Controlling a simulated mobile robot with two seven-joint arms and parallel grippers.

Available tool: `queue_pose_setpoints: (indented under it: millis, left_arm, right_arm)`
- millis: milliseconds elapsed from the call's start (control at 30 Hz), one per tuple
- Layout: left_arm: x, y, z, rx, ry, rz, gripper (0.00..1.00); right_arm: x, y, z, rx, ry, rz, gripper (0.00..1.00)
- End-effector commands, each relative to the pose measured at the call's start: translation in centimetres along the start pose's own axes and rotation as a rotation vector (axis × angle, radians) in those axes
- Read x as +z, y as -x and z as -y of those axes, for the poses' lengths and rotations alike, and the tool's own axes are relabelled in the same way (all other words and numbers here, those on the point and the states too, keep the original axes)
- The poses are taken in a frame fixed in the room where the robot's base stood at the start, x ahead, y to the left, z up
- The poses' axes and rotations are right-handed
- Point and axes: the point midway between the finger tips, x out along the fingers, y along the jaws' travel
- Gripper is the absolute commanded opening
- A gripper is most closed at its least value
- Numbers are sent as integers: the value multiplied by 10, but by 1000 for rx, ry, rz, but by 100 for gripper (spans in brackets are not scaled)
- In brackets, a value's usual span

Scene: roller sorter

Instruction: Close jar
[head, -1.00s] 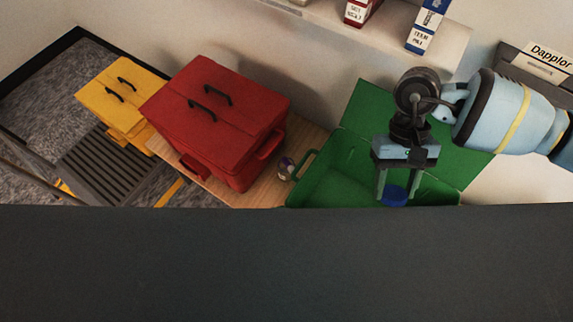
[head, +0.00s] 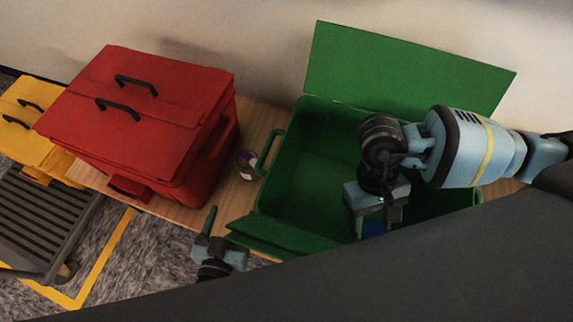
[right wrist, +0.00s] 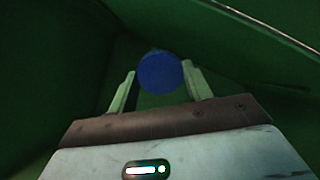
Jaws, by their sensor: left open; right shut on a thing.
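My right gripper (head: 372,222) is shut on a round blue lid (head: 375,226), holding it over the right part of the open green box (head: 310,170). In the right wrist view the blue lid (right wrist: 161,73) sits between the two fingertips, with the green box walls around it. A small jar (head: 247,164) with a purple and white look stands on the wooden table between the red box and the green box. Its top is too small to make out clearly. My left gripper (head: 210,222) is open and empty in front of the table, below and left of the jar.
A closed red box (head: 140,110) stands left of the jar. A yellow box (head: 25,125) and a dark slatted cart (head: 45,220) are farther left. The green box's lid flap (head: 400,70) leans up at the back. Bare wooden tabletop (head: 258,125) shows around the jar.

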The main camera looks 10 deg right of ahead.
Motion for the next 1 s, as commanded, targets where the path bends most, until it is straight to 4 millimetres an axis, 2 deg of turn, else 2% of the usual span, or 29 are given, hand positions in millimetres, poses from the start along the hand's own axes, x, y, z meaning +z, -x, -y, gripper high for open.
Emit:
queue_pose_setpoints:
  millis: [33,100,300,467,833,1000]
  left_arm:
    - [9,-12,0,1,-3,-22,70]
    - [9,-25,1,-1,-12,-53,70]
    - [10,-50,2,-4,-31,-114,70]
    - [8,-57,2,-6,-35,-134,70]
    - [6,-59,2,-7,-36,-137,70]
    - [4,-79,3,-8,-36,-139,70]
  right_arm:
    - [-7,-17,0,-2,-2,4,29]
    - [-12,-27,0,-2,-3,0,29]
    - [-23,-45,0,-5,-9,-11,29]
    - [-26,-50,0,-5,-12,-17,29]
    - [-26,-49,0,-6,-12,-18,29]
    - [-28,-55,0,-6,-12,-13,29]
